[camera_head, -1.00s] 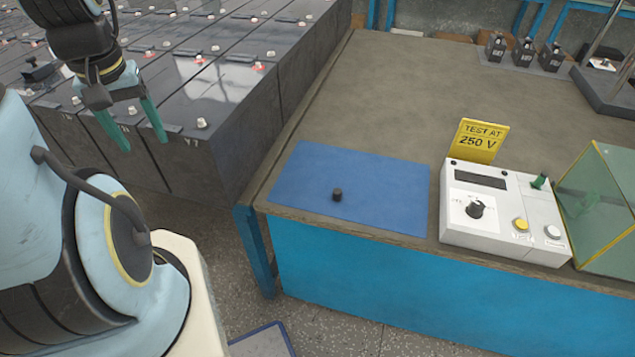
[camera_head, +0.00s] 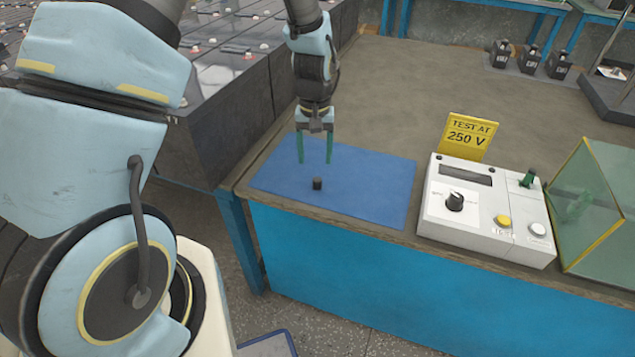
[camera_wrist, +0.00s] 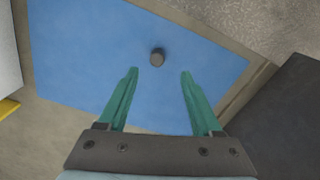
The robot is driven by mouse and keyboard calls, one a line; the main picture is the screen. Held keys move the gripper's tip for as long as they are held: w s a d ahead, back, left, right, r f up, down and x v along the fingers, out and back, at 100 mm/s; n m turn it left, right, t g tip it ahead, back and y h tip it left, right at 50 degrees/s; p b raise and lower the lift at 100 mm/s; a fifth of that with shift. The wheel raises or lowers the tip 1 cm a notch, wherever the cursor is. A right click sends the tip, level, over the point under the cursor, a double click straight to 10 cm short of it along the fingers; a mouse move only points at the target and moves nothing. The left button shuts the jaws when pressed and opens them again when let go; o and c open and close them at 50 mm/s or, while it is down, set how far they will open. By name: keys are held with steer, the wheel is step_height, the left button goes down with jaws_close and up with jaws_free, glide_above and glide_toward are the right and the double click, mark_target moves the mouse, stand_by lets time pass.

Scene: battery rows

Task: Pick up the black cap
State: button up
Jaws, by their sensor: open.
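The small black cap (camera_head: 317,184) stands on the blue mat (camera_head: 378,192) near its front edge. In the wrist view the cap (camera_wrist: 157,57) shows as a dark short cylinder on the blue mat (camera_wrist: 90,50). My gripper (camera_head: 315,161) has two green fingers pointing down and is open and empty. In the head view it hangs above the mat, its fingertips higher in the picture than the cap. In the wrist view the cap lies just beyond the fingertips of my gripper (camera_wrist: 159,72), between their lines and nearer the left finger. Nothing hides the cap.
A white tester (camera_head: 483,225) with a knob and buttons stands right of the mat, a yellow sign (camera_head: 468,137) behind it. Dark battery blocks (camera_head: 225,130) stand left of the bench. The bench behind the mat is clear.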

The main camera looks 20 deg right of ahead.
mark_target(317, 179)
steer(key=shift+d+f+p, duration=0.15)
steer(key=shift+f+p, duration=0.55)
steer(key=shift+f, duration=1.15)
steer(key=shift+d+f+p, duration=0.15)
steer(key=shift+f+p, duration=0.5)
steer(key=shift+f, duration=1.15)
jaws_close()
